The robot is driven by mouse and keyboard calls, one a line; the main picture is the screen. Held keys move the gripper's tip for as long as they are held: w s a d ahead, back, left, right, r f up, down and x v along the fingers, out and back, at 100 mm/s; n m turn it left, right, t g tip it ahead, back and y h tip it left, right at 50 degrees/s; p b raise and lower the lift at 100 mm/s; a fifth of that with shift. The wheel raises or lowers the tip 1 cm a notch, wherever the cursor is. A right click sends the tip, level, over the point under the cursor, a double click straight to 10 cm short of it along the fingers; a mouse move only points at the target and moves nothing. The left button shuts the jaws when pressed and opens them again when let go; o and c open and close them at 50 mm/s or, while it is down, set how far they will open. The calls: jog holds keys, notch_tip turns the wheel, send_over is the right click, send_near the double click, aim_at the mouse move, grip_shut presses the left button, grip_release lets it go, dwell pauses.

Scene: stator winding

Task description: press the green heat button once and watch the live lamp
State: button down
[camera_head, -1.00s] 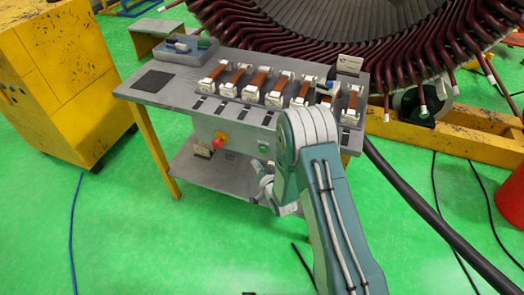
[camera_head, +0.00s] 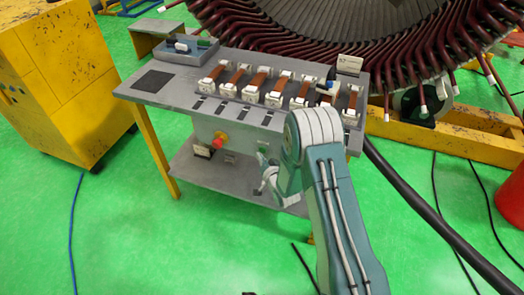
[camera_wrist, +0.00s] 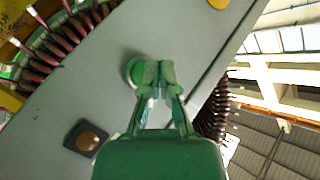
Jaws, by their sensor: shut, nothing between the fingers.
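The green button (camera_head: 263,148) is on the front panel under the bench top, partly hidden by my gripper and arm in the head view. In the wrist view the round green button (camera_wrist: 133,72) sits just left of my fingertips. My gripper (camera_wrist: 160,68) is shut and empty, its fingertips overlapping the button's right edge; I cannot tell whether they touch it. In the head view my gripper (camera_head: 264,168) is small, in front of the panel. A square dark fixture with a dull amber-brown lens (camera_wrist: 87,138) is lower left; I cannot tell whether it is the live lamp. It looks unlit.
A red stop button (camera_head: 219,141) with a yellow base is left of the green one. The bench top (camera_head: 180,88) carries several copper coil pieces in white holders. A lower shelf (camera_head: 205,175) is beneath. The large stator (camera_head: 340,25) stands behind; a thick black cable (camera_head: 430,215) runs right.

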jog(key=shift+w, duration=0.1)
dwell(0.7)
jog(key=shift+w+d+r, duration=0.1)
jog(key=shift+w+d, duration=0.1)
jog(key=shift+w, duration=0.05)
jog(key=shift+w+d, duration=0.15)
jog(key=shift+w, duration=0.25)
dwell(0.7)
jog(key=shift+s, duration=0.1)
jog(key=shift+s+a, duration=0.3)
jog(key=shift+s, duration=0.4)
jog(key=s, duration=0.1)
jog(key=s+a, duration=0.1)
jog(key=s, duration=0.2)
jog(key=shift+s+a, duration=0.35)
dwell(0.8)
